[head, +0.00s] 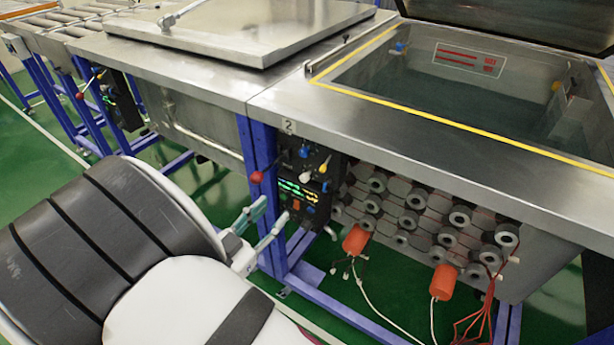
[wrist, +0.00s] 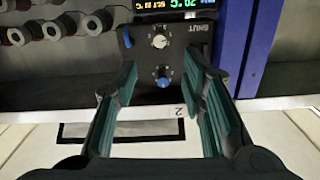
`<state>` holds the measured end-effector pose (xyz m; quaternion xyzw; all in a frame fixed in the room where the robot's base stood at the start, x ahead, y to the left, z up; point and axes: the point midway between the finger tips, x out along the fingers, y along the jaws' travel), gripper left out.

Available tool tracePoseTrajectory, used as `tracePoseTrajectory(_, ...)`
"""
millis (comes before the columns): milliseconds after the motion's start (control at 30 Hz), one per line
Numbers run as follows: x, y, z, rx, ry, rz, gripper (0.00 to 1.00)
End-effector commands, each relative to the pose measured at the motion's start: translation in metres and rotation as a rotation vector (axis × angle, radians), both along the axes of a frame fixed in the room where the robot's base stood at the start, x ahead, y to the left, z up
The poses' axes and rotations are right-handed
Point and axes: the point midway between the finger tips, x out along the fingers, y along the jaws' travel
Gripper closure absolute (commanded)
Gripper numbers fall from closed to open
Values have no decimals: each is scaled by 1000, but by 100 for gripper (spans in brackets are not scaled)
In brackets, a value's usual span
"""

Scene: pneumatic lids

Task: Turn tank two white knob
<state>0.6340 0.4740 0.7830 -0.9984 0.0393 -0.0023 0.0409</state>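Tank two (head: 470,110) stands on the right with its lid raised, a "2" label (head: 288,127) on its front rim. Its dark control panel (head: 322,157) hangs below the rim. The small white knob (head: 308,170) sits on it below a blue knob (head: 304,152). The wrist view appears upside down: the white knob (wrist: 159,41) lies between the blue knob (wrist: 163,80) and the lit display (wrist: 175,5). My gripper (head: 276,209) is open and empty, left of and lower than the white knob. In the wrist view my gripper (wrist: 160,64) has its fingers either side of the knobs, with a gap before the panel.
A blue frame post (head: 257,150) stands beside the panel, with a red ball-ended lever (head: 257,177) near it. Orange cylinders (head: 356,240) and loose cables hang below the tank. A closed-lid tank (head: 240,30) stands to the left. The green floor is open in front.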

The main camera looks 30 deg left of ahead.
Motion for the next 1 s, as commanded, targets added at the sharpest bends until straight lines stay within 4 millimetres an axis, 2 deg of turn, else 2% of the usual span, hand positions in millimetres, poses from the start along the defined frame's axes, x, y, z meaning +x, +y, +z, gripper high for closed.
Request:
tracePoseTrajectory(400,80,-7,0,1,-1,-3,62)
tracePoseTrajectory(600,110,-9,0,1,0,-1,62)
tracePoseTrajectory(800,123,-10,0,0,1,1,62)
tracePoseTrajectory(1000,124,-10,0,0,1,1,62)
